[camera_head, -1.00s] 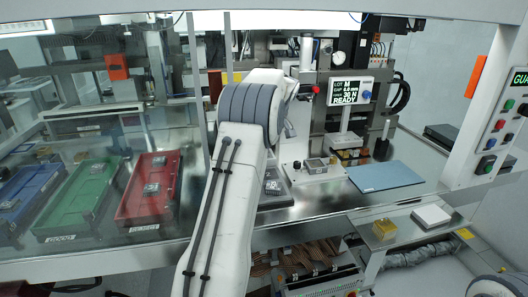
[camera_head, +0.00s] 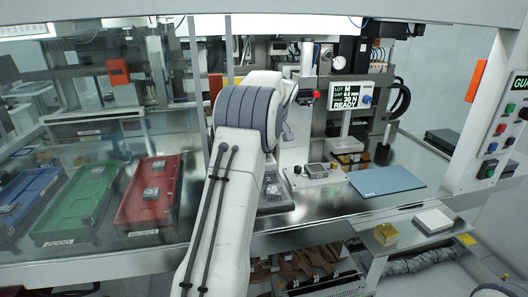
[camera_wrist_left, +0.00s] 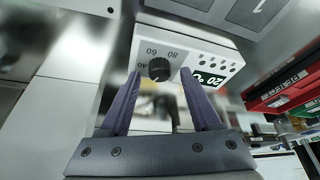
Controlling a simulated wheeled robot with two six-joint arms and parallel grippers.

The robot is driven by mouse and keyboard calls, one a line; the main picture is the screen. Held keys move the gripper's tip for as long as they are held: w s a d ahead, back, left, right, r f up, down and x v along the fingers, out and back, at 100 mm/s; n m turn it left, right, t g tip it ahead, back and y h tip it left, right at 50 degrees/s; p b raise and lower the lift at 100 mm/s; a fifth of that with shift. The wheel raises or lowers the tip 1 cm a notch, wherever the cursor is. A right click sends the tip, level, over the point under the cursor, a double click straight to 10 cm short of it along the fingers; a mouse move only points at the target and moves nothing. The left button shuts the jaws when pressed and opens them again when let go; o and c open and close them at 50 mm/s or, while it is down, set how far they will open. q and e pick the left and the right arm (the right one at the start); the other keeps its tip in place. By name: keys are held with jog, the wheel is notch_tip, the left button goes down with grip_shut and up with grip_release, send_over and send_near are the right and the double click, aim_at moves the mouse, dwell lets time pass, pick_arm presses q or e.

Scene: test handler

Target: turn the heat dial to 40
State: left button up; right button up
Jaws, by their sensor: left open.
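The heat dial (camera_wrist_left: 159,69) is a round black knob on a white control box (camera_wrist_left: 205,50) in the left wrist view. Marks 60 and 80 show beside it, and a 40 shows faintly near the left finger. A small green display (camera_wrist_left: 210,79) on the box appears to read 20. My left gripper (camera_wrist_left: 160,82) is open, its two purple fingers on either side of the dial in this view. I cannot tell whether they touch it. In the head view my left arm (camera_head: 240,150) hides the gripper and the dial. My right gripper is not in view.
Blue (camera_head: 22,205), green (camera_head: 75,222) and red (camera_head: 135,207) trays stand behind glass at left. A screen (camera_head: 344,94) reads READY. A blue mat (camera_head: 385,180) lies right of a white fixture with a black knob (camera_head: 297,167). A button panel (camera_head: 497,140) is at far right.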

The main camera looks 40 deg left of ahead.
pick_arm(q)
jog(key=b+v, duration=0.1)
jog(key=v, duration=0.8)
jog(key=shift+r, duration=0.35)
jog(key=shift+d, duration=0.15)
